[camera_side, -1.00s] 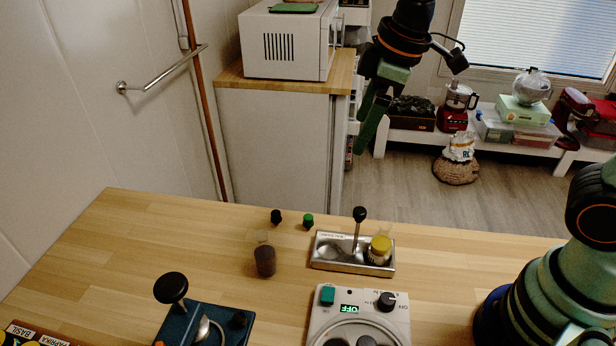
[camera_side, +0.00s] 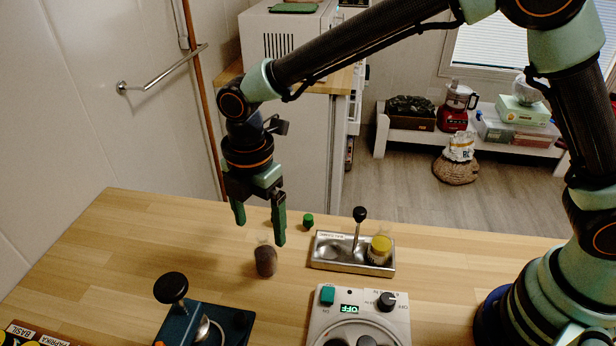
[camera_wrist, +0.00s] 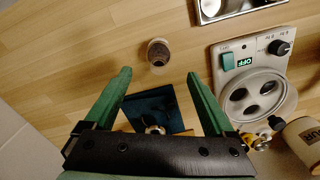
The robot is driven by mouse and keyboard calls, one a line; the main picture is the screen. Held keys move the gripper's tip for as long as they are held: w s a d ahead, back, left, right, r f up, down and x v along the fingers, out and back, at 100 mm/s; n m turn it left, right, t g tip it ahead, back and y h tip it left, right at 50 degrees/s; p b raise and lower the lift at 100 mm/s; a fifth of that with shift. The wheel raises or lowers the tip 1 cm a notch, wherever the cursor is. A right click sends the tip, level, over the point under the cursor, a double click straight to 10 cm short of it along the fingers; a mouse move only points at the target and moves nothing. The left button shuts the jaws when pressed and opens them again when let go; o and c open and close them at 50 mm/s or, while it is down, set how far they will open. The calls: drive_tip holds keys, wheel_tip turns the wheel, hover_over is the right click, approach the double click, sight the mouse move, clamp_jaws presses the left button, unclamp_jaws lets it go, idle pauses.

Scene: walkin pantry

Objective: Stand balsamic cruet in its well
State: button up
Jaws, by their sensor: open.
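The balsamic cruet (camera_side: 265,264), a small clear bottle with dark liquid, stands upright on the wooden counter left of the cruet stand. In the wrist view the cruet (camera_wrist: 158,53) is beyond the fingertips, near the middle. The metal cruet stand (camera_side: 350,268) has a black-knobbed handle; its left well (camera_side: 329,248) looks empty. The stand's edge shows at the top of the wrist view (camera_wrist: 236,15). My gripper (camera_side: 260,231) is open and empty, pointing down above and slightly behind the cruet.
A green stopper (camera_side: 308,221) stands on the counter behind the stand. A white appliance with a green display (camera_side: 360,318) is in front of the stand. A blue device with a black knob (camera_side: 205,322) is at front left. The counter's left part is clear.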

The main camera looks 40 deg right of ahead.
sight(264, 253)
drive_tip(key=f, duration=0.8)
drive_tip(key=shift+w+d+f, duration=0.15)
drive_tip(key=shift+w+f, duration=0.05)
drive_tip(key=shift+f, duration=0.15)
clamp_jaws()
